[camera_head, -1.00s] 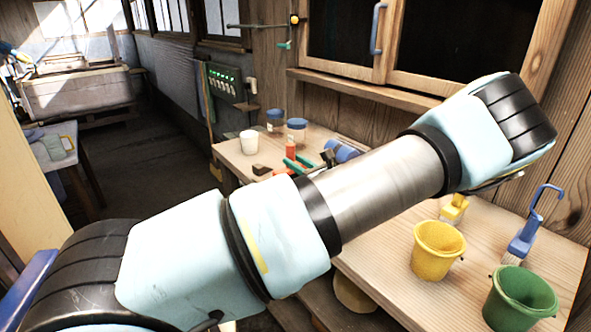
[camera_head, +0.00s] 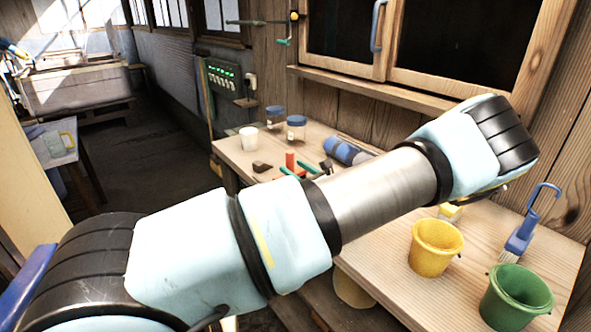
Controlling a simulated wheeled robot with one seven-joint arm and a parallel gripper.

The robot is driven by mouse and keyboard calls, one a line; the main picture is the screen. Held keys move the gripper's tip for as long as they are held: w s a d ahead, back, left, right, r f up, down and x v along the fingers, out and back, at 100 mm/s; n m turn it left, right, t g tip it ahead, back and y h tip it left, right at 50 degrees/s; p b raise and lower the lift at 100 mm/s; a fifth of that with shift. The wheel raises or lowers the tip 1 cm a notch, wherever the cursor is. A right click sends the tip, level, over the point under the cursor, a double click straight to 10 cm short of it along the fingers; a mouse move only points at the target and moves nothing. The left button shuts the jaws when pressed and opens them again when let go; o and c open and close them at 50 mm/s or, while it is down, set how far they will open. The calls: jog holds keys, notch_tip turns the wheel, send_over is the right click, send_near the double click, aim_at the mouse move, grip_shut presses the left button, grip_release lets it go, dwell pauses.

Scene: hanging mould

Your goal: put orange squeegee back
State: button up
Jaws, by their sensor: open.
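A small orange upright piece (camera_head: 290,161), which looks like the orange squeegee, shows at the far left part of the bench. Two green tips beside it, with a black part behind, look like my gripper (camera_head: 298,170), its fingers apart. The orange piece is very close to these tips; I cannot tell whether they touch it. My arm's thick pale blue and metal links cross the view and hide most of the gripper and of the bench around it.
A wooden bench (camera_head: 380,262) runs along the wall. A yellow bucket (camera_head: 435,248), a green bucket (camera_head: 516,298) and a blue brush (camera_head: 520,238) are at the near right.

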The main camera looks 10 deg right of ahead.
jog(key=b+v, duration=0.3)
jog(key=v, duration=0.4)
jog(key=shift+s+d, duration=0.15)
jog(key=s+a+f+n+g+y, duration=0.1)
jog(key=s+a+n+g, duration=0.2)
jog(key=a+n+g, duration=0.55)
jog(key=s+a+f+n+g, duration=0.1)
jog(key=s+a+n+g, duration=0.4)
jog(key=a, duration=0.7)
jog(key=s+a+r+n+h, duration=0.2)
jog(key=s+r+n+h, duration=0.1)
jog(key=n, duration=0.5)
jog(key=s+a+r+n+g+h, duration=0.1)
jog(key=s+a+r+n+h, duration=0.2)
jog(key=r+n+h, duration=0.2)
jog(key=r+n, duration=0.1)
jog(key=n, duration=0.2)
jog(key=shift+s+a+r+h, duration=0.15)
jog(key=shift+s+h, duration=0.05)
jog(key=shift+h, duration=0.2)
